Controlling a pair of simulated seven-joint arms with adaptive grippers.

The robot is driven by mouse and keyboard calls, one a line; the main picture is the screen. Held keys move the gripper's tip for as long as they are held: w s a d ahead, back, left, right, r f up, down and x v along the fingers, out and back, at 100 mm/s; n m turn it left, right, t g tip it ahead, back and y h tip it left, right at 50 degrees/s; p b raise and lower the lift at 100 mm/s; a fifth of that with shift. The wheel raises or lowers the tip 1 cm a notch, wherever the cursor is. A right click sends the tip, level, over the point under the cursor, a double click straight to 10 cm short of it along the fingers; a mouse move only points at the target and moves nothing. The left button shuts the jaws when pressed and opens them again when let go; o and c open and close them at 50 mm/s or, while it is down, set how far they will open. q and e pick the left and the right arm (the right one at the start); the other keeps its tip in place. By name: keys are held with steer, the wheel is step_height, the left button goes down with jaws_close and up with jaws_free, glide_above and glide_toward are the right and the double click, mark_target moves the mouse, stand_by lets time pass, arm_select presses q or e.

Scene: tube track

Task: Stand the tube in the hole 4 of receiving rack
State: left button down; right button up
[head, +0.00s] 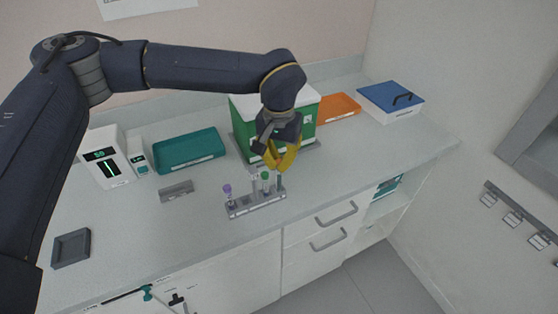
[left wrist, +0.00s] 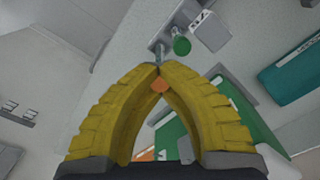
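A grey rack (head: 256,207) stands near the counter's front edge in the head view. A purple-capped tube (head: 228,190) is at its left end and a green-capped tube (head: 266,177) stands right of the middle. My left gripper (head: 278,171) is over the rack's right end, pointing down. In the left wrist view its yellow fingertips (left wrist: 158,67) close on a slim tube, with an orange cap (left wrist: 158,85) between the fingers. The green cap (left wrist: 181,46) is just beside the tips. The held tube's lower end meets the rack's right end; its seating depth is unclear. My right gripper is not in view.
A green box (head: 240,134) with a white lid stands close behind the gripper. A teal tray (head: 188,150), an orange tray (head: 338,108) and a blue-lidded box (head: 391,100) are farther back. A small grey block (head: 177,190) stands to the left.

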arm_select(q)
steer(key=shift+f, duration=0.65)
steer(key=c, duration=2.2)
jaws_free()
steer(key=c, duration=1.5)
jaws_free()
step_height(320, 180, up, 12)
